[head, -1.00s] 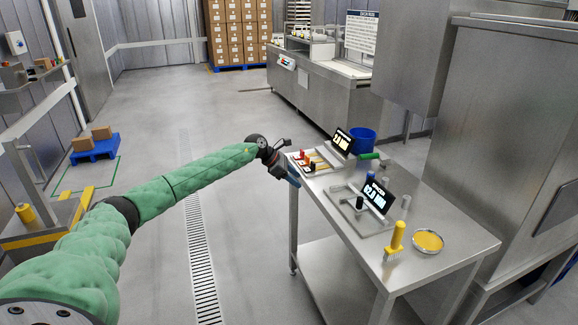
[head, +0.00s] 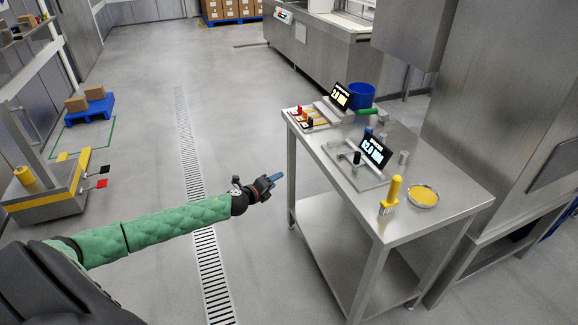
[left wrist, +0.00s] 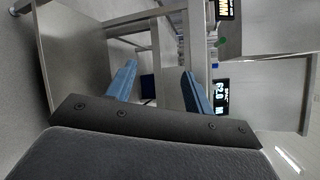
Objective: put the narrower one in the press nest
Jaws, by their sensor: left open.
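My left gripper (head: 274,179) is open and empty. It hangs in free air to the left of the steel table (head: 440,216), apart from it. In the left wrist view its two blue fingers (left wrist: 158,82) stand apart with nothing between them. A measuring station with a display (head: 375,151) reading about 62.0 stands mid-table, with small dark and grey cylindrical parts (head: 357,158) around it. The display also shows in the left wrist view (left wrist: 222,93). A second display (head: 341,95) stands further back beside a tray of coloured pieces (head: 306,117). I cannot tell which part is narrower. My right gripper is not in view.
A yellow-handled brush (head: 391,194) and a dish of yellow stuff (head: 424,195) are at the table's near right. A blue bin (head: 361,96) and a green-handled tool (head: 367,112) are at its back.

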